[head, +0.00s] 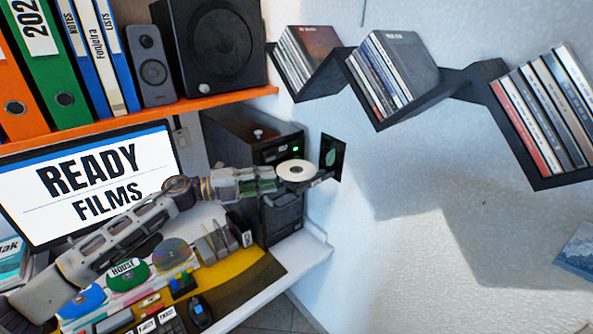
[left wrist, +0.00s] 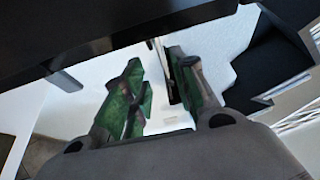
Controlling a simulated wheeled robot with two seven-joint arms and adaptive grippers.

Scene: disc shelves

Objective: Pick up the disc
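A white disc (head: 297,170) with a dark centre hole lies flat in front of the black computer tower (head: 225,130), apparently on a dark tray. My left gripper (head: 272,182) reaches in from the left, with its fingertips close to the disc's left edge. Its two green-padded fingers (left wrist: 155,75) stand apart in the left wrist view, with a pale gap between them. I cannot make out the disc in the left wrist view, nor whether the fingers touch it. My right gripper is not in view.
Zigzag black wall shelves (head: 465,80) hold cases at the upper right. A dark square with a green leaf (head: 332,158) is just right of the disc. A monitor (head: 95,185), speakers (head: 215,45) and discs (head: 172,253) crowd the left. The lower right wall is mostly bare.

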